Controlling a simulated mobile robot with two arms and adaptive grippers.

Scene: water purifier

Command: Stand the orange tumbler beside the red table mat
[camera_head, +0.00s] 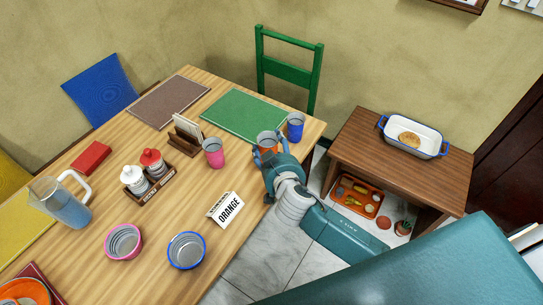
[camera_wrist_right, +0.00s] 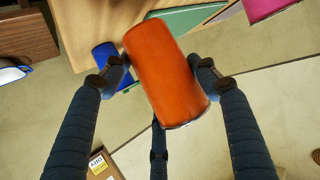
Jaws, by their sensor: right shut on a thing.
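The orange tumbler (camera_head: 267,139) is at the table's right edge in the head view, left of the blue cup and partly hidden by my right gripper (camera_head: 272,158). In the right wrist view the orange tumbler (camera_wrist_right: 166,72) sits between the fingers of my right gripper (camera_wrist_right: 160,78), which is shut on it. I cannot tell whether the tumbler touches the table. The red table mat (camera_head: 42,277) lies at the near left corner, partly under an orange bowl (camera_head: 25,292) and cut off by the frame. My left gripper is not in view.
A pink cup (camera_head: 213,152), blue cup (camera_head: 295,126), ORANGE sign (camera_head: 226,208), pink bowl (camera_head: 123,242), blue-rimmed bowl (camera_head: 186,250), bottle caddy (camera_head: 150,186) and water pitcher (camera_head: 68,208) stand on the table. Bare wood shows between the bowls and the red mat.

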